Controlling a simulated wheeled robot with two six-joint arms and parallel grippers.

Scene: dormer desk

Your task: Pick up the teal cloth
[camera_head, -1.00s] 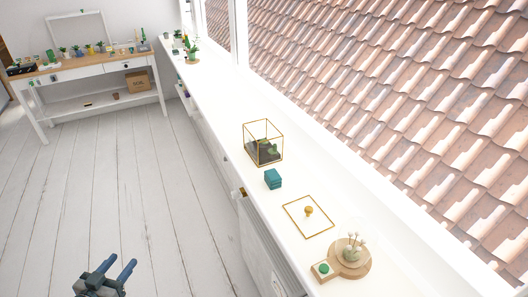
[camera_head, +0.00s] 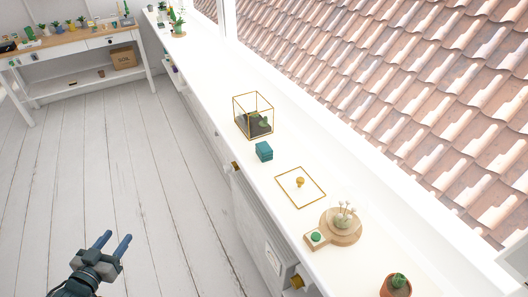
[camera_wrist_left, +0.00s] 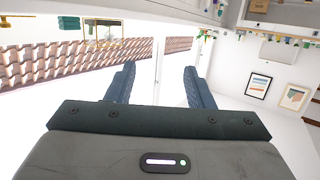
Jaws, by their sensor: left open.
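The teal cloth (camera_head: 264,151) is a small folded block on the white windowsill counter, between the glass terrarium and a gold-edged lid. It also shows at the top left of the left wrist view (camera_wrist_left: 69,22). My left gripper (camera_head: 113,241) is over the floor at the lower left, well apart from the cloth and the counter. Its two fingers are apart with nothing between them; they also show in the left wrist view (camera_wrist_left: 159,85). My right gripper is not in view.
A gold-framed terrarium (camera_head: 253,116) with a plant stands behind the cloth. The lid (camera_head: 300,187) with a gold knob lies in front. A round wooden board (camera_head: 352,237) with a vase and a potted cactus (camera_head: 396,285) are nearer. A table (camera_head: 73,44) with plants stands far left.

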